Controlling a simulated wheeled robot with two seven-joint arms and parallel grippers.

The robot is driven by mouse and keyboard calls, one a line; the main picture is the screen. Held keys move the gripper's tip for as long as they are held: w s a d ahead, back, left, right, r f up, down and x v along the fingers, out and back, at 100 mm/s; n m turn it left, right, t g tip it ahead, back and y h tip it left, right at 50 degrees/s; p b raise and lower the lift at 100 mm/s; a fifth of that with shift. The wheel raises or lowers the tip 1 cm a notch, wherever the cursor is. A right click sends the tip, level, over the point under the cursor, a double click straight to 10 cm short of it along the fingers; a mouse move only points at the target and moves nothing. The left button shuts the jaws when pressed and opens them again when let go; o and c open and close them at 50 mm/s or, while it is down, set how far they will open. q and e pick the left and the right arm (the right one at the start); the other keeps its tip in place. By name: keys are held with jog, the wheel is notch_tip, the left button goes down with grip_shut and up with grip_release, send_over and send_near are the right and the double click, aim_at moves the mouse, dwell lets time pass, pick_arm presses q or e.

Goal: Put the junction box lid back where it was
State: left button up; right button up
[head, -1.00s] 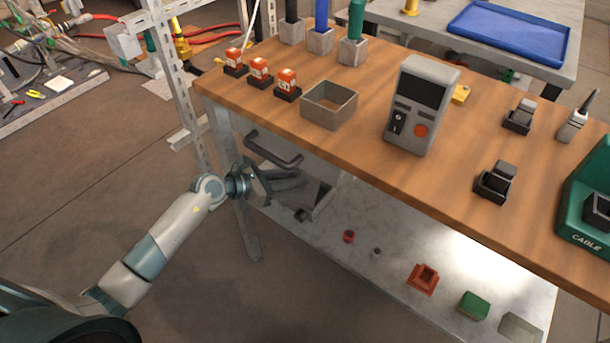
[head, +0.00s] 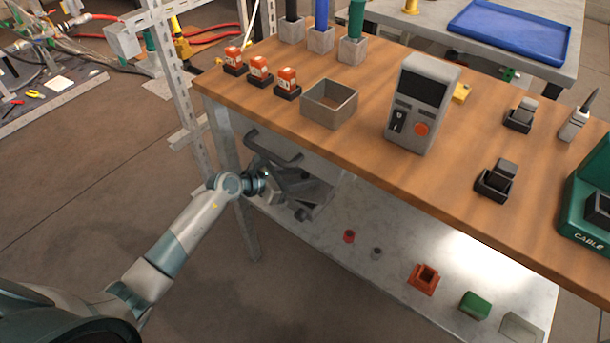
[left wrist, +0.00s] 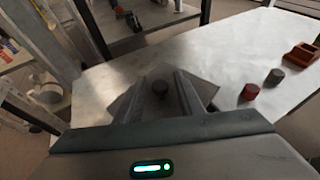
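A grey square lid with a dark round knob (left wrist: 160,88) shows in the left wrist view, beyond and between the fingers. My left gripper (left wrist: 158,100) is open, with one finger on each side of the knob. I cannot tell if the fingers touch it. In the head view my left gripper (head: 290,190) is under the workbench, low over the lower shelf. The lid is mostly hidden there. An open-topped grey square box (head: 328,103) stands on the workbench. My right gripper is not in view.
The wooden workbench (head: 400,180) overhangs the lower shelf (head: 330,255). A red cylinder (head: 349,236), a grey cylinder (head: 376,253), an orange block (head: 423,279) and a green block (head: 474,304) stand on the shelf. A metal upright (head: 178,85) stands left of the bench.

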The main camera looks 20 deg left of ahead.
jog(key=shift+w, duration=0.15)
pick_arm(q)
jog(key=shift+r, duration=0.2)
jog(key=shift+s+a, duration=0.2)
jog(key=v, duration=1.1)
jog(key=shift+r+p, duration=0.25)
jog(key=shift+p, duration=0.2)
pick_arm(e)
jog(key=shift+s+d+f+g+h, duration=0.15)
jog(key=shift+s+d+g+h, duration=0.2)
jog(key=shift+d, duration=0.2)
pick_arm(q)
jog(key=shift+s, duration=0.1)
